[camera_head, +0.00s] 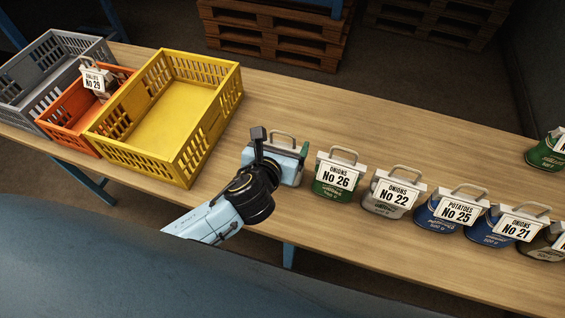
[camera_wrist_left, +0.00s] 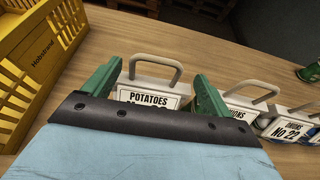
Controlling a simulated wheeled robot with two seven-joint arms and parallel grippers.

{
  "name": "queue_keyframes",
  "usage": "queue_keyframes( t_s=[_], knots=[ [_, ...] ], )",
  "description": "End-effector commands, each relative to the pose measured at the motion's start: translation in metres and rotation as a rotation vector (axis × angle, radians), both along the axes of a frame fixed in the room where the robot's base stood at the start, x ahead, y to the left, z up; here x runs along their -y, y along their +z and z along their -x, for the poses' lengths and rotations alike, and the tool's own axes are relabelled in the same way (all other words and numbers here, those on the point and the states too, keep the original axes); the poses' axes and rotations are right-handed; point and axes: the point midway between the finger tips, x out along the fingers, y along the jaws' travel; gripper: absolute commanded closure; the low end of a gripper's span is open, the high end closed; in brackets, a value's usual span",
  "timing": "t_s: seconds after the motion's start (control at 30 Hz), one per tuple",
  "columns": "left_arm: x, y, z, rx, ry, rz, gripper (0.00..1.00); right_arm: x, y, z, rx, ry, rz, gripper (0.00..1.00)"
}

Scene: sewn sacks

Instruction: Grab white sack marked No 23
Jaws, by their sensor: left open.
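My left gripper (camera_head: 286,158) is open at the left end of the row of sacks. In the left wrist view its green fingers (camera_wrist_left: 157,80) stand either side of the handle (camera_wrist_left: 158,62) of a sack with a white label (camera_wrist_left: 152,96) reading POTATOES. The label's number is mostly hidden by the gripper, and the sack's body colour is hidden too. In the head view this sack's grey handle (camera_head: 283,136) shows just behind the gripper. I cannot tell if the fingers touch it. No label reading No 23 can be made out. My right gripper is not in view.
Right of the gripper stand sacks marked No 26 (camera_head: 336,177), No 22 (camera_head: 392,194), No 25 (camera_head: 458,210) and No 21 (camera_head: 518,228). To the left are yellow (camera_head: 190,150), orange (camera_head: 60,127) and grey (camera_head: 30,85) crates; a No 29 sack (camera_head: 94,82) is in the orange one.

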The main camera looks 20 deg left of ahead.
Motion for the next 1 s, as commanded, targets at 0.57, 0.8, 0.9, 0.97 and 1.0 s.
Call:
queue_keyframes(
  t_s=[0.57,0.8,0.9,0.97,1.0],
  knots=[
    [-0.005,-0.017,-0.040,-0.001,0.000,0.001,0.15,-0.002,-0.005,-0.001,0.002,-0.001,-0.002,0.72],
    [-0.005,-0.017,-0.040,-0.001,0.000,0.001,0.47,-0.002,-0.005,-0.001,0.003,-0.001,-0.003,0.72],
    [-0.005,-0.017,-0.040,-0.001,0.001,0.001,0.60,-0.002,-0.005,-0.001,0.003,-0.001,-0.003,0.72],
    [-0.005,-0.017,-0.040,-0.001,0.001,0.001,0.68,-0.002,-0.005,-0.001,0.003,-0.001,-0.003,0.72],
    [-0.005,-0.017,-0.040,-0.001,0.001,0.000,0.73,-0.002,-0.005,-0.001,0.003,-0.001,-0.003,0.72]
  ],
)
